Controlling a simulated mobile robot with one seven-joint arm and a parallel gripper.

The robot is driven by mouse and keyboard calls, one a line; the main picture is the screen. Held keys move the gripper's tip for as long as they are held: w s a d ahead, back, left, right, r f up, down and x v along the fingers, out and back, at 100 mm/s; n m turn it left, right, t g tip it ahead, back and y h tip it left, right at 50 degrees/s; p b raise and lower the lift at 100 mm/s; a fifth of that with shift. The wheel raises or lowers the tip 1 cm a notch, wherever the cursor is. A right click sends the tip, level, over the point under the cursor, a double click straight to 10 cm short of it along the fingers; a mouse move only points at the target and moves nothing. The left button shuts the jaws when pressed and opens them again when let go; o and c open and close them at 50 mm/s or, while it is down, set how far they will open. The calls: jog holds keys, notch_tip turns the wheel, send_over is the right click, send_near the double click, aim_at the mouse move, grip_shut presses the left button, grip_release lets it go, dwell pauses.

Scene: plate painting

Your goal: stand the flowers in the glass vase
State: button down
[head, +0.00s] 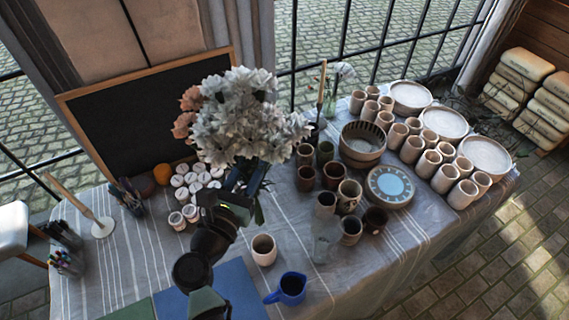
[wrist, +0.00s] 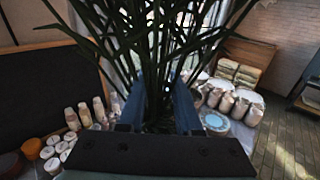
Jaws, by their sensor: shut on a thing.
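The flowers (head: 245,115) are a big bunch of white and pale peach blooms, held up over the table in the head view. My gripper (head: 252,182) is shut on their green stems, with some leaves hanging below the fingers. In the wrist view the stems (wrist: 150,60) rise between the two blue fingers (wrist: 160,112), and the blooms are out of frame. A clear glass vessel (head: 324,243), which looks like the glass vase, stands upright near the table's front edge, to the right of and apart from the gripper. Its inside is hard to make out.
Several clay cups stand close around the vessel, including a dark one (head: 375,220) and a beige one (head: 264,250). A blue jug (head: 288,288) is in front. Bowls and many cups fill the right. A framed blackboard (head: 120,120) stands behind.

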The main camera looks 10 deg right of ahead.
jog(key=shift+s+r+h, duration=0.15)
jog(key=shift+r+h, duration=0.1)
jog(key=shift+h, duration=0.05)
jog(key=shift+s+d+p, duration=1.1)
jog(key=shift+d+p, duration=0.3)
jog(key=shift+d, duration=7.35)
notch_tip(320, 180, down, 20)
jog(key=b, duration=1.9)
jog(key=shift+b, duration=0.35)
jog(key=c, duration=0.5)
grip_release()
jog(key=shift+s+f, duration=0.1)
